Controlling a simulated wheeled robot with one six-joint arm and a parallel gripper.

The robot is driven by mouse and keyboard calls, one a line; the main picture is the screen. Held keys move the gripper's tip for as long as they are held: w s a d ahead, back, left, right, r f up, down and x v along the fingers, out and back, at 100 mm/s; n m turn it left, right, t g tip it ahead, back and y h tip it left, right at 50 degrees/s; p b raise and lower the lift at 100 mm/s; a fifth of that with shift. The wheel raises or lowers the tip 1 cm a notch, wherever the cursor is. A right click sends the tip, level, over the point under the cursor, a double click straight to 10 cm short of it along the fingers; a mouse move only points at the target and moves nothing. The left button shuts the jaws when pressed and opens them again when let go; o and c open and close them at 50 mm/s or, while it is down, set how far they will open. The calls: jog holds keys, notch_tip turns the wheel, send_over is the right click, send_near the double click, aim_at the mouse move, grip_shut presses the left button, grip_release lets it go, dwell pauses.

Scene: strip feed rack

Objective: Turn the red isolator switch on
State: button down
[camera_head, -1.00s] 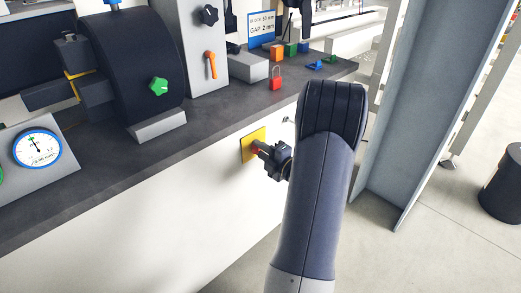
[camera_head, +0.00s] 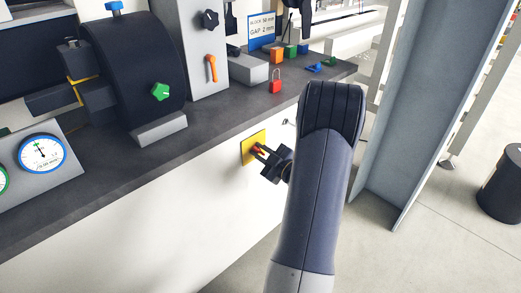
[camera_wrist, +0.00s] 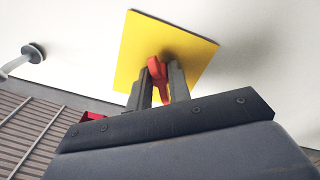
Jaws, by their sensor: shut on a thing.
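The red isolator switch (camera_wrist: 156,72) sits on a yellow square plate (camera_wrist: 191,47) on the white front of the bench. My gripper (camera_wrist: 160,85) is shut on the red switch handle, with one finger on each side of it in the wrist view. In the head view my gripper (camera_head: 262,151) reaches the yellow plate (camera_head: 248,153) from the right. The red switch (camera_head: 257,149) shows there only as a small patch between the fingers. My forearm hides part of the bench front.
A red padlock (camera_head: 276,86) stands on the dark bench top (camera_head: 215,112), with small coloured blocks (camera_head: 290,51) behind it. A grey post (camera_head: 412,110) stands to the right of my arm. A silver hook-like fitting (camera_wrist: 33,53) is on the white panel.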

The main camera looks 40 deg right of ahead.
jog(key=m+p, duration=0.1)
jog(key=m, duration=0.2)
jog(key=shift+m+p, duration=1.05)
jog(key=shift+m, duration=1.05)
jog(key=shift+f, duration=0.1)
jog(key=c, duration=1.6)
grip_release()
jog(key=shift+o, duration=0.2)
jog(key=s+p, duration=0.1)
jog(key=s, duration=1)
jog(key=shift+d, duration=0.45)
jog(key=shift+w, duration=0.15)
